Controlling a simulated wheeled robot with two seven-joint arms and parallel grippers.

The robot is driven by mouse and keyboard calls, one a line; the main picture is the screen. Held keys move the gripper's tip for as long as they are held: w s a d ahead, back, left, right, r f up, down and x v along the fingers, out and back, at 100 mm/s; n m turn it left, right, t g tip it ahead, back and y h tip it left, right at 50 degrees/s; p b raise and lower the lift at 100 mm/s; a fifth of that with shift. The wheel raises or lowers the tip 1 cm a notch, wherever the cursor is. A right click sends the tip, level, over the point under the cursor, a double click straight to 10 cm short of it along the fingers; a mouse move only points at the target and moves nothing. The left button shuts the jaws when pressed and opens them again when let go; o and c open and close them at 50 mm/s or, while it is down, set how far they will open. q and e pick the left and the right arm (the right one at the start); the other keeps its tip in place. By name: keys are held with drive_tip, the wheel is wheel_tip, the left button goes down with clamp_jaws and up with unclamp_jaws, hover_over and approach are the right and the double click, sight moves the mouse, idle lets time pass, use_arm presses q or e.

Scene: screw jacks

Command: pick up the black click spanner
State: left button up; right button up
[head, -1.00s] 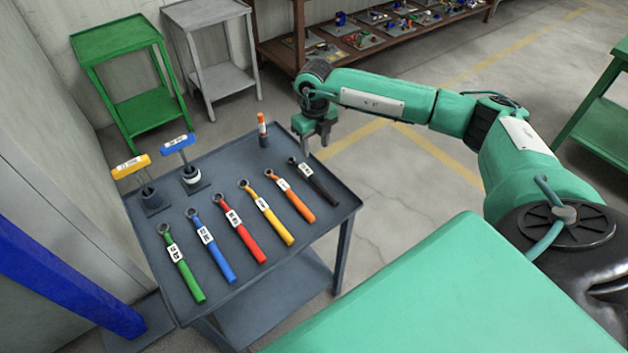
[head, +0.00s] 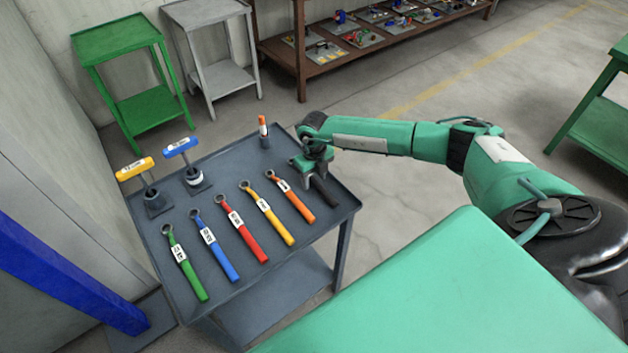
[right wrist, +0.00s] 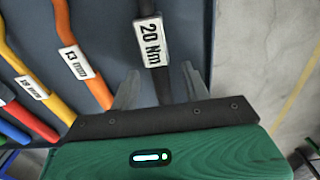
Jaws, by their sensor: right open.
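The black click spanner (head: 324,191) lies at the right end of the row of spanners on the grey cart; my right gripper covers its upper part in the head view. In the right wrist view the black spanner (right wrist: 148,10) carries a white "20 Nm" label and runs between the two fingers. My right gripper (right wrist: 160,88) is open, one finger on each side of the spanner's shaft, with a gap on both sides. In the head view the right gripper (head: 309,168) is over the cart's right side. My left gripper is not in view.
An orange spanner (head: 291,197) lies just left of the black one, then yellow (head: 267,215), red (head: 243,232), blue (head: 215,246) and green (head: 184,264) ones. An orange-topped tool (head: 263,130) and two T-handles stand at the cart's (head: 300,255) back.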

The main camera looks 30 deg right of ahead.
clamp_jaws()
drive_tip(key=shift+r, duration=0.1)
